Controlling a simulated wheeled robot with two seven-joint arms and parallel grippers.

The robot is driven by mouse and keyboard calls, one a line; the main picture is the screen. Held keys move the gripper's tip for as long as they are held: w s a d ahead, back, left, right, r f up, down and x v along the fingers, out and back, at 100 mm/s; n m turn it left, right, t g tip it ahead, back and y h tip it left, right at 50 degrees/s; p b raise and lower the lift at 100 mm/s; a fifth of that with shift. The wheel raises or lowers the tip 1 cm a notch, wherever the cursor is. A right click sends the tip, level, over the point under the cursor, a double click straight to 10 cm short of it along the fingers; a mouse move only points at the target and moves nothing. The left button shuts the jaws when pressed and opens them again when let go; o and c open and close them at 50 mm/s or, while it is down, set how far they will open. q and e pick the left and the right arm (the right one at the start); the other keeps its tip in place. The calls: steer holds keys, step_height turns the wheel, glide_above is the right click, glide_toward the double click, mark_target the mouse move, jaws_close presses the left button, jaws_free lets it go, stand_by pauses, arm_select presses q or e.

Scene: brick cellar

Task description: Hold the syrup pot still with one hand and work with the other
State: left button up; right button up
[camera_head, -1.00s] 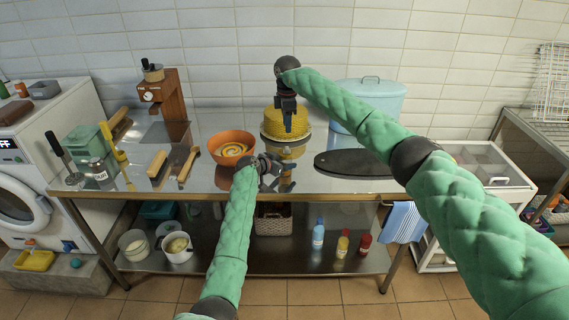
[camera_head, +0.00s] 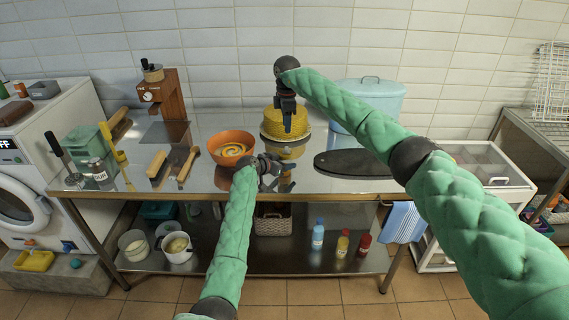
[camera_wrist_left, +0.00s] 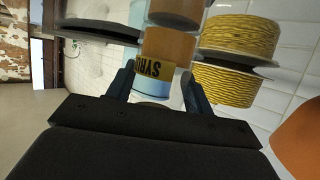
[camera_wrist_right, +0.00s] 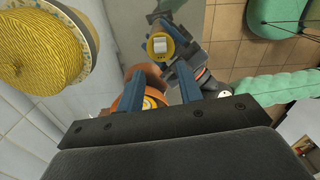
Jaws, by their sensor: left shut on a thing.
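The syrup pot, amber with a yellow label, shows in the left wrist view (camera_wrist_left: 166,48) between the fingers of my left gripper (camera_wrist_left: 158,85), which is shut on it. In the head view my left gripper (camera_head: 274,178) is at the table's front edge and the pot is mostly hidden. The right wrist view shows the pot (camera_wrist_right: 158,45) from above. My right gripper (camera_head: 288,124) hangs higher and farther back, in front of a yellow woven round thing (camera_head: 276,120). Its fingers (camera_wrist_right: 158,86) are apart with nothing seen gripped between them.
An orange bowl (camera_head: 225,139) with a yellow and white swirl stands left of the grippers. A dark oval board (camera_head: 350,164) lies to the right. Brushes (camera_head: 157,165), a brown coffee machine (camera_head: 163,92) and a blue lidded tub (camera_head: 386,101) are also on the steel table (camera_head: 225,190).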

steer(key=c, duration=0.7)
steer(key=n, duration=0.1)
steer(key=d+n+y, duration=0.1)
steer(key=n, duration=0.1)
steer(key=shift+f, duration=0.4)
steer(key=n+y, duration=0.5)
steer(key=n, duration=1.3)
glide_toward(289, 151)
steer(key=d+r, duration=0.1)
steer(key=d, duration=0.1)
steer(key=d+n+y, duration=0.3)
steer(key=d+n, duration=0.4)
steer(key=n, duration=0.6)
steer(key=shift+a+r+x, duration=0.35)
steer(key=shift+x, duration=1.8)
steer(key=shift+a+r+x, duration=0.35)
steer(key=shift+x, duration=1.75)
steer(key=shift+a+r+x, duration=0.4)
steer(key=shift+x, duration=1.75)
